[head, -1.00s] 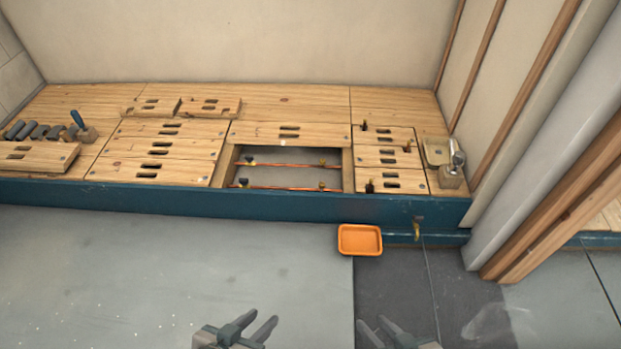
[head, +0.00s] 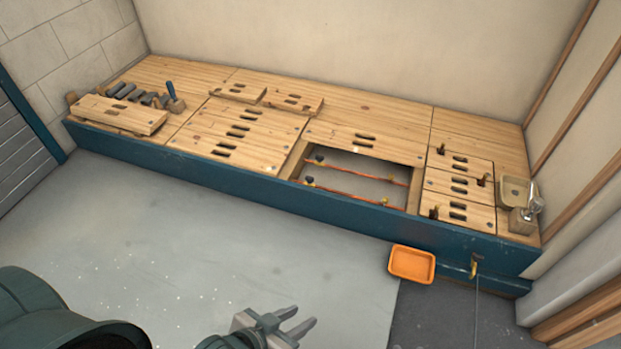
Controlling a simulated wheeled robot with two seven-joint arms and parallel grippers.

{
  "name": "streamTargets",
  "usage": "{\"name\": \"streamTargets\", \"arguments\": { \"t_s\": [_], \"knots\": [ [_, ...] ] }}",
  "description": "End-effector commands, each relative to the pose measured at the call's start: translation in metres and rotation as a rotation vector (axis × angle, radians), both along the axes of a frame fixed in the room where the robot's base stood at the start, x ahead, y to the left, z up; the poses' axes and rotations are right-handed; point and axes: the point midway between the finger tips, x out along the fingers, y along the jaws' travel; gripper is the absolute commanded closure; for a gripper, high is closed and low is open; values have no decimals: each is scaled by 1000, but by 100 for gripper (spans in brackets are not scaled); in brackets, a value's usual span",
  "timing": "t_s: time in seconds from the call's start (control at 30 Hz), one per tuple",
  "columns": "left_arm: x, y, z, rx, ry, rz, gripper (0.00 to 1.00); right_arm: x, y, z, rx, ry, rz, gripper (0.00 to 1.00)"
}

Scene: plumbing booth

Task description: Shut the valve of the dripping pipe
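Copper pipes run through an open hatch (head: 360,172) in the wooden bench. The upper pipe (head: 345,170) and the lower pipe (head: 345,192) each carry small fittings: a dark-handled one (head: 310,180) at the left of the lower pipe and a brass one (head: 384,201) at its right. Which pipe drips is too small to tell. Several upright valve handles (head: 435,212) stick up through slotted boards right of the hatch. My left gripper (head: 300,322) is open and empty over the grey floor, well short of the bench. My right gripper is out of view.
An orange tray (head: 411,264) sits on the floor against the bench front. A brass tap (head: 474,268) is on the blue front beside it. Grey pipe pieces (head: 130,93) and a loose board (head: 120,113) lie at the left end. Open floor (head: 220,240) lies before the bench.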

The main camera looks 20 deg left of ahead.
Motion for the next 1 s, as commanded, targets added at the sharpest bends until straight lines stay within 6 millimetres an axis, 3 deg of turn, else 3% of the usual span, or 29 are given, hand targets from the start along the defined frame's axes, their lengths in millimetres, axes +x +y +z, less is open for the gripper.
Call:
{"name": "streamTargets", "arguments": {
  "t_s": [0.37,0.57,0.77,1.0],
  "knots": [
    [-2,1,-1,2,6,1,68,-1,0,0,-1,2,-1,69],
    [2,2,-11,15,21,6,68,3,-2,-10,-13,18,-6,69],
    [10,9,-42,49,64,19,68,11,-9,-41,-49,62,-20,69],
    [8,27,-99,115,141,38,68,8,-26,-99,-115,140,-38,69]
  ]
}}
